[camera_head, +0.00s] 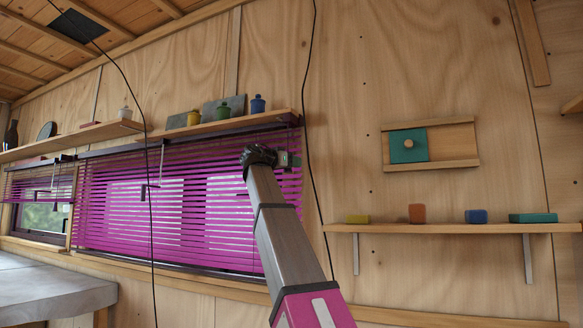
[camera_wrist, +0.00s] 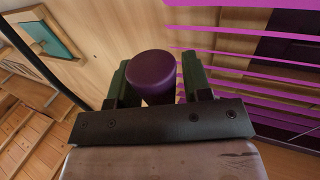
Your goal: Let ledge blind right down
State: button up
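A large magenta slatted blind (camera_head: 180,212) hangs down over the middle window under the long shelf. A smaller magenta blind (camera_head: 40,184) hangs over the left window, its slats ending partway, with glass bare below. My gripper (camera_head: 287,159) is at the right end of the large blind. In the wrist view a dark purple round knob (camera_wrist: 151,66) lies between the two green fingers of my gripper (camera_wrist: 154,78). The fingers stand about as far apart as the knob is wide; whether they press on it I cannot tell. Magenta slats show to the right there.
A long shelf (camera_head: 215,126) with small jars runs above the blinds. Dark cords hang in front of the wall. On the right a lower shelf (camera_head: 450,228) holds several coloured blocks, below a green sliding panel (camera_head: 408,146). A grey counter (camera_head: 50,290) stands at lower left.

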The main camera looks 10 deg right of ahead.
jog(key=shift+o, duration=0.3)
jog(key=shift+f, duration=0.1)
jog(key=shift+a, duration=0.1)
jog(key=shift+s+a, duration=0.1)
jog(key=shift+a, duration=0.1)
jog(key=v, duration=1)
jog(key=shift+a, duration=0.1)
